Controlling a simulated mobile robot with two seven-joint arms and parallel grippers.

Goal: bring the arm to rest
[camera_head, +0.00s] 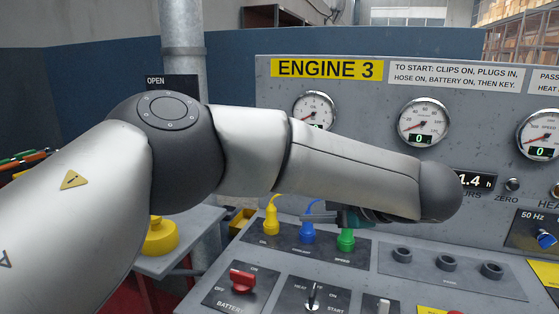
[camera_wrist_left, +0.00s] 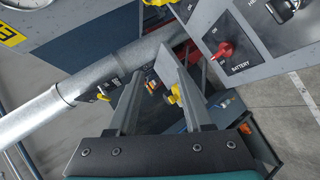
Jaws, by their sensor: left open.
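My left arm (camera_head: 245,150) reaches across the head view from the lower left, in front of the engine panel. Its wrist hangs over the front of the panel, and the gripper is mostly hidden behind the forearm there. In the left wrist view my left gripper (camera_wrist_left: 153,68) shows two straight fingers spread apart with nothing held between them. The metal pipe and some yellow parts lie beyond the fingers. My right gripper is in neither view.
The panel has gauges (camera_head: 424,122), yellow, blue and green plugs (camera_head: 346,240), empty sockets (camera_head: 447,263) and a red battery switch (camera_head: 243,279), also in the wrist view (camera_wrist_left: 226,50). A vertical pipe (camera_head: 183,40) and a yellow knob (camera_head: 160,238) stand left of the panel.

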